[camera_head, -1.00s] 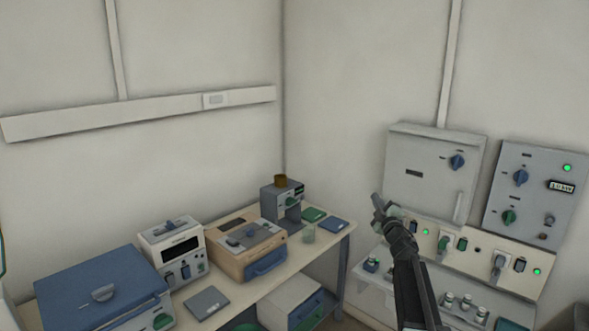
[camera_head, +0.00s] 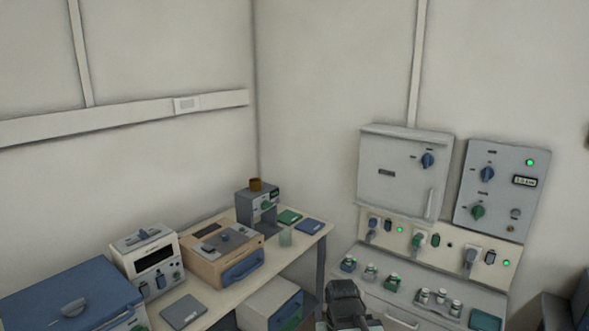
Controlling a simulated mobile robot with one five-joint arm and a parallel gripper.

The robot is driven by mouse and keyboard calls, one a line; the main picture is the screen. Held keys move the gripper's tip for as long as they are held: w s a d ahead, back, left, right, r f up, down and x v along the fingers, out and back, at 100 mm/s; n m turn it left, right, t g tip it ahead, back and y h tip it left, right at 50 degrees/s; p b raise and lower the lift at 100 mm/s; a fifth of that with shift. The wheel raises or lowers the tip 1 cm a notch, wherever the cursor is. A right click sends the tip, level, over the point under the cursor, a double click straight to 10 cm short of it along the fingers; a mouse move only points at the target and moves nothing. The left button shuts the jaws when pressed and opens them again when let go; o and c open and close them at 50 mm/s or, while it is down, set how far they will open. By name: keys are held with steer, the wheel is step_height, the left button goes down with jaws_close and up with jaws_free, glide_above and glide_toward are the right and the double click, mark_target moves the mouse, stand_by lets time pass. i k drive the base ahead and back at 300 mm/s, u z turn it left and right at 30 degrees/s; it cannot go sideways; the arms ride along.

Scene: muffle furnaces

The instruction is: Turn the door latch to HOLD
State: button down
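A grey wall cabinet (camera_head: 400,195) has a closed-looking door with a blue rotary knob (camera_head: 428,160) at its upper right, a dark label and a pale vertical handle. This knob may be the door latch; its markings are too small to read. A grey panel beside it has another blue knob (camera_head: 487,174) and a green knob (camera_head: 478,211). A dark part of my arm shows at the bottom centre, below and left of the cabinet and well apart from the knob. I see no gripper fingers.
A strip of sockets and switches (camera_head: 456,246) runs below the cabinet, above a shelf with several small bottles (camera_head: 438,297). A bench at left holds a blue-lidded box (camera_head: 70,295), a white instrument (camera_head: 148,262) and a tan box (camera_head: 215,262).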

mark_target(427, 160)
steer(key=u, duration=2.6)
steer(key=k, duration=0.75)
steer(key=z, duration=1.6)
steer(key=i, duration=1)
